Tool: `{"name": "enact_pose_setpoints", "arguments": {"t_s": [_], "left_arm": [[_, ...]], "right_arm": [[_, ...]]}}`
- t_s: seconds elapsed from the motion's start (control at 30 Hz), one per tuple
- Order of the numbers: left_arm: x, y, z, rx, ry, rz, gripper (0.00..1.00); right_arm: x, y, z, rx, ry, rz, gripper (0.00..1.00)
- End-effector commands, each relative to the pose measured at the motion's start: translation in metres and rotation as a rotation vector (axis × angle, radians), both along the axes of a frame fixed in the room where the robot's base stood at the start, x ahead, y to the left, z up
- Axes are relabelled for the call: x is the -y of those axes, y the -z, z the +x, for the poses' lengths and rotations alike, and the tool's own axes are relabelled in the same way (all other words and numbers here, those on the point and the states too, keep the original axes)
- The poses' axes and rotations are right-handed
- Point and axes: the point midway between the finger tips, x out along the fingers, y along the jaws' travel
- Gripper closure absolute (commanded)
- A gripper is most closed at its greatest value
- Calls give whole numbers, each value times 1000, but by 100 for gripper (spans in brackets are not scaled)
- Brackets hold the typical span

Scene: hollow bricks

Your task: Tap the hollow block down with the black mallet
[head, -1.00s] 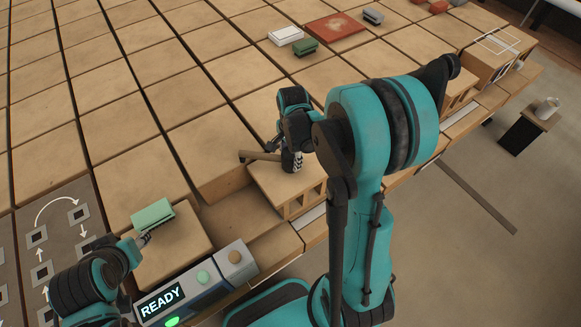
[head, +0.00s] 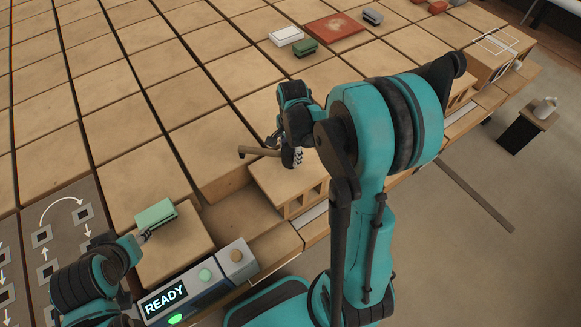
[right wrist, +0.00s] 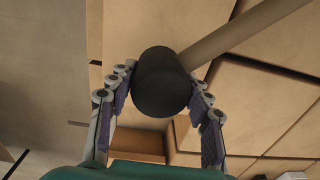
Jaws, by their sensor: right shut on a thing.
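The hollow block (head: 285,181) is tan with square openings in its front face and sits at the near edge of the block field. My right gripper (head: 291,157) is above its far part, shut on the black mallet. The mallet's brown handle (head: 258,152) points left in the head view. In the right wrist view the black mallet head (right wrist: 161,82) is between the two fingers, with the handle running to the upper right. Whether the mallet touches the block is hidden. My left gripper (head: 147,236) is beside a green block (head: 156,213); its fingers are too small to read.
A recess (head: 238,212) lies left of the hollow block. A grey console (head: 205,283) reading READY stands in front. White (head: 286,36) and green (head: 305,47) blocks and a red-brown plate (head: 335,29) lie farther back. The floor is at the right.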

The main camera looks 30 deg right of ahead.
Motion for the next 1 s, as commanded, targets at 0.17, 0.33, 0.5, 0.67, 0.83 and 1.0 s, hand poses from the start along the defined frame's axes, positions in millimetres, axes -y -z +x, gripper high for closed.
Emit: {"name": "enact_pose_setpoints", "arguments": {"t_s": [0.17, 0.33, 0.5, 0.67, 0.83, 1.0], "left_arm": [[0, -18, 0, 0, 0, 0, 60], [0, -31, 0, 0, 0, 0, 60], [0, -41, 0, 0, 0, 0, 60], [0, -41, 0, 0, 0, 0, 60], [0, -40, 0, 0, 0, 0, 60], [0, -40, 0, 0, 0, 0, 60]], "right_arm": [[0, -23, 0, 0, 0, 0, 74], [0, -40, 0, 0, 0, 0, 74], [0, -55, 0, 0, 0, 0, 74], [0, -54, 0, 0, 0, 0, 74], [0, -54, 0, 0, 0, 0, 74], [0, -54, 0, 0, 0, 0, 74]]}}
